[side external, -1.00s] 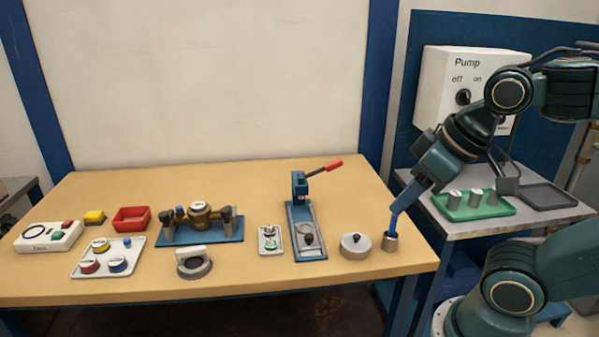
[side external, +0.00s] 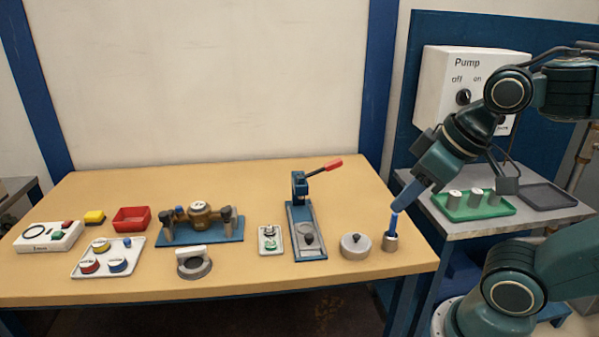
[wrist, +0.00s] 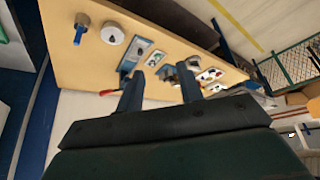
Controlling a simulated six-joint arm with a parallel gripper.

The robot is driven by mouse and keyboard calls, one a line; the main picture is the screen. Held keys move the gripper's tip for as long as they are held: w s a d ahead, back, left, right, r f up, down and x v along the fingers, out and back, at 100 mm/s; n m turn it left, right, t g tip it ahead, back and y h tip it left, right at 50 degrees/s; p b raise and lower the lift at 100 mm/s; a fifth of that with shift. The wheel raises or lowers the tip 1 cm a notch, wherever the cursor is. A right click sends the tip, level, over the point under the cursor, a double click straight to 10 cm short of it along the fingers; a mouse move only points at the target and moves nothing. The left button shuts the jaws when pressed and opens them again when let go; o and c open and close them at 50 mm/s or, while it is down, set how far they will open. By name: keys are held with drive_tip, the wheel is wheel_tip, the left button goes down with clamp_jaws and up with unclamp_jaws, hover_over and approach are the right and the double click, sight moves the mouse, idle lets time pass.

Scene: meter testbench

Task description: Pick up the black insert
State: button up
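My gripper (side external: 406,196) is just above the blue tool (side external: 393,224), which stands upright in a grey cup (side external: 389,243) at the table's right end. In the wrist view my gripper (wrist: 160,74) has its two fingers apart with nothing between them. The blue tool also shows there (wrist: 78,38), to the upper left of the fingers. I cannot pick out the black insert for sure. A small dark piece (side external: 308,239) sits on the front of the blue lever press (side external: 302,215). A small light tray (side external: 269,240) left of the press holds small dark and green parts.
A round grey lidded pot (side external: 355,246) stands between press and cup. A brass meter on a blue fixture (side external: 198,225), a red bin (side external: 131,220) and a white button tray (side external: 107,258) are to the left. A side table (side external: 470,228) carries a green tray (side external: 474,207).

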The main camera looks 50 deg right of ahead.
drive_tip(key=w+d+r+n+g+y, duration=0.1)
drive_tip(key=w+n, duration=0.2)
drive_tip(key=w, duration=0.8)
drive_tip(key=w+d+r+n+g+y, duration=0.1)
drive_tip(key=w+d+n, duration=0.15)
drive_tip(key=w, duration=0.75)
drive_tip(key=w+d+f+n+g+y, duration=0.1)
drive_tip(key=w+d+f+n, duration=0.3)
drive_tip(key=w+f, duration=0.4)
drive_tip(key=w+d+f+n+y, duration=0.1)
drive_tip(key=w+d+f+n, duration=0.3)
drive_tip(key=w+d+f, duration=0.3)
wheel_tip(320, 180, down, 4)
drive_tip(key=shift+w+r+g, duration=0.15)
drive_tip(key=shift+w+g, duration=0.25)
drive_tip(key=shift+w, duration=0.15)
approach(270, 230)
drive_tip(key=shift+w+a+f, duration=0.1)
drive_tip(key=shift+w+f, duration=0.1)
drive_tip(key=shift+f, duration=0.25)
drive_tip(key=shift+w+f, duration=0.2)
drive_tip(key=shift+f, duration=0.3)
drive_tip(key=shift+a+x, duration=0.15)
drive_tip(key=shift+x, duration=1.15)
drive_tip(key=shift+a+x, duration=0.1)
drive_tip(key=shift+x, duration=1.2)
